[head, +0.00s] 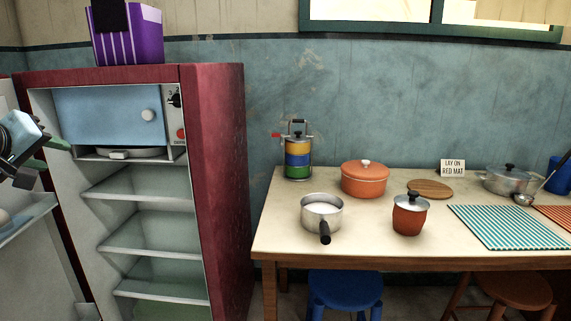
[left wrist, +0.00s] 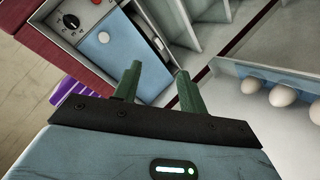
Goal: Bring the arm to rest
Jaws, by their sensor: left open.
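My left gripper (head: 48,154) is at the left edge of the head view, in front of the open fridge. In the left wrist view its two green fingers (left wrist: 158,86) are apart with nothing between them. The red fridge (head: 216,150) stands open, with a blue freezer flap (head: 105,116) at its top and bare shelves (head: 150,237) below. The flap also shows in the left wrist view (left wrist: 112,55). My right gripper is in neither view.
Eggs (left wrist: 283,95) sit in the fridge door to the right in the wrist view. On the table (head: 300,246) right of the fridge stand a saucepan (head: 320,208), an orange pot (head: 364,181), a lidded red pot (head: 408,218) and a striped mat (head: 505,228). Stools (head: 345,290) stand below.

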